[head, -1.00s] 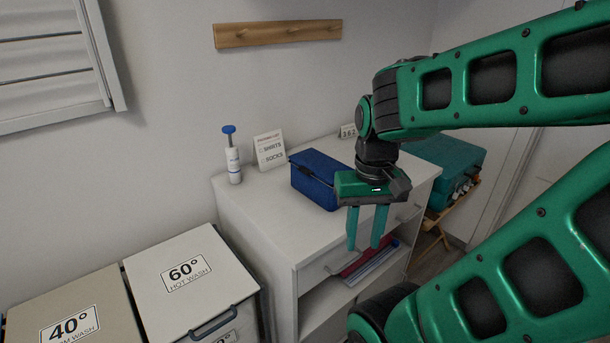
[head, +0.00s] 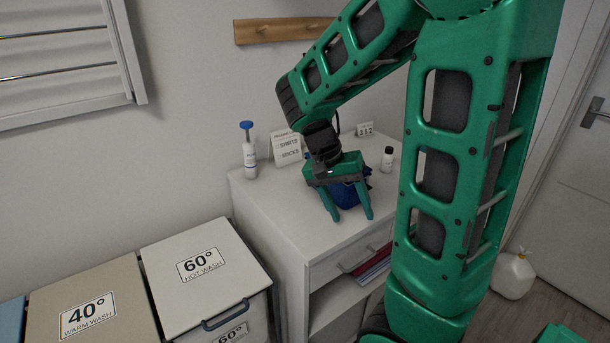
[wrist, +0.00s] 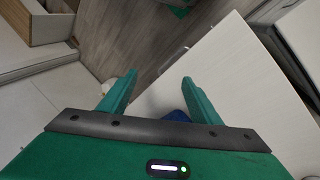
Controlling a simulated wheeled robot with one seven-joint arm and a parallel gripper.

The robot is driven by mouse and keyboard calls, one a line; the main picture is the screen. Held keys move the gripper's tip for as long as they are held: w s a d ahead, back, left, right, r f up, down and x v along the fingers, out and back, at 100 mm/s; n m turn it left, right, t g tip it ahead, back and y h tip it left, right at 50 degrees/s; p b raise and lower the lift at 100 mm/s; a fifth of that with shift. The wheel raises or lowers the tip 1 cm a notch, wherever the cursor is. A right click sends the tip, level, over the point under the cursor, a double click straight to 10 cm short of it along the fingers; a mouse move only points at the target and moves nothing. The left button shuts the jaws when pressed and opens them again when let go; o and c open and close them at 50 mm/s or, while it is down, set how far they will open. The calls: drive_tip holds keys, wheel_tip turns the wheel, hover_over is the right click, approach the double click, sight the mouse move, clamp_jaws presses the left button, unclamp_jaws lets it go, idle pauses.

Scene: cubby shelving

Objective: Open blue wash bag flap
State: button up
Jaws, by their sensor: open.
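The blue wash bag (head: 347,194) stands on top of the white cabinet, mostly hidden behind my gripper in the head view. Its flap cannot be made out. My gripper (head: 346,216) is open and empty, its two green fingers pointing down over the cabinet top in front of the bag. In the wrist view, a small blue patch of the bag (wrist: 178,116) shows low between the fingers, close to the right finger. Whether a finger touches the bag cannot be told.
The white cabinet (head: 290,225) also carries a blue-capped pump bottle (head: 249,155), a sign card (head: 287,150), a small dark-capped bottle (head: 387,160) and a number card (head: 365,129). Hot-wash bin (head: 205,270) and warm-wash bin (head: 85,300) stand at left.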

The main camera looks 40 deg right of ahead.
drive_tip(key=w+a+m+h, duration=0.1)
drive_tip(key=w+h, duration=0.1)
drive_tip(key=w, duration=0.1)
drive_tip(key=w+a+f+m+h, duration=0.1)
drive_tip(key=w+h, duration=0.1)
drive_tip(key=w, duration=0.2)
drive_tip(key=w+a+f+m+h, duration=0.1)
drive_tip(key=w+m+h, duration=0.1)
drive_tip(key=w+h, duration=0.1)
drive_tip(key=shift+w+a+f, duration=0.25)
drive_tip(key=w+a+r+t+h, duration=0.1)
drive_tip(key=a+h, duration=0.1)
drive_tip(key=w+a+r+m+t+h, duration=0.1)
drive_tip(key=w+h, duration=0.1)
drive_tip(key=w+a+r+m+t+h, duration=0.1)
drive_tip(key=w+a+h, duration=0.1)
drive_tip(key=shift+w+a+r+h, duration=0.1)
drive_tip(key=shift+a+r+h, duration=0.25)
drive_tip(key=shift+h, duration=0.05)
drive_tip(key=d, duration=1)
drive_tip(key=shift+w+r+m+t+h, duration=0.25)
drive_tip(key=shift+w+m+t+h, duration=0.05)
drive_tip(key=shift+w+m, duration=0.1)
